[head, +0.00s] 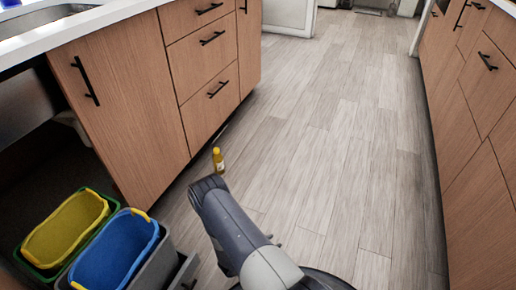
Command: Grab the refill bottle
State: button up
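A small yellow bottle (218,161) with a pale label stands upright on the wood floor, close to the base of the island cabinet. It looks like the refill bottle, but its label is too small to read. My arm reaches up from the bottom of the head view, and its far end lies just below and left of the bottle in the picture. My gripper's fingers cannot be made out, so whether they are open or shut does not show. I cannot tell whether the arm touches the bottle.
A pulled-out bin unit with a yellow bin (62,232) and a blue bin (115,250) stands at lower left. The island cabinet (125,100) with a sink (45,18) rises behind it. More cabinets (475,190) line the right. The floor (330,140) between is clear.

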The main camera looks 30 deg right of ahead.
aim_at(218, 160)
jog(key=i+l+z, duration=0.25)
jog(key=z, duration=0.25)
jog(key=i+l+z, duration=0.15)
jog(key=z, duration=0.35)
jog(key=i+z, duration=0.5)
jog(key=i+l+u, duration=0.2)
jog(key=i, duration=0.15)
jog(key=i+u, duration=0.2)
jog(key=i, duration=0.15)
jog(key=i+u, duration=0.15)
jog(key=u, duration=0.3)
jog(key=i+l+u, duration=0.1)
jog(key=u, duration=0.35)
jog(key=i+l+u, duration=0.1)
jog(key=u, duration=0.35)
jog(key=i+l+u, duration=0.1)
jog(key=l+u, duration=0.2)
jog(key=u, duration=0.15)
jog(key=i+l+u, duration=0.1)
jog(key=u, duration=0.35)
jog(key=l+u, duration=0.25)
jog(key=u, duration=0.2)
jog(key=i+l+u, duration=0.1)
jog(key=l+u, duration=0.15)
jog(key=u, duration=0.2)
jog(key=l+u, duration=0.2)
jog(key=u, duration=0.25)
jog(key=l+u, duration=0.2)
jog(key=u, duration=0.2)
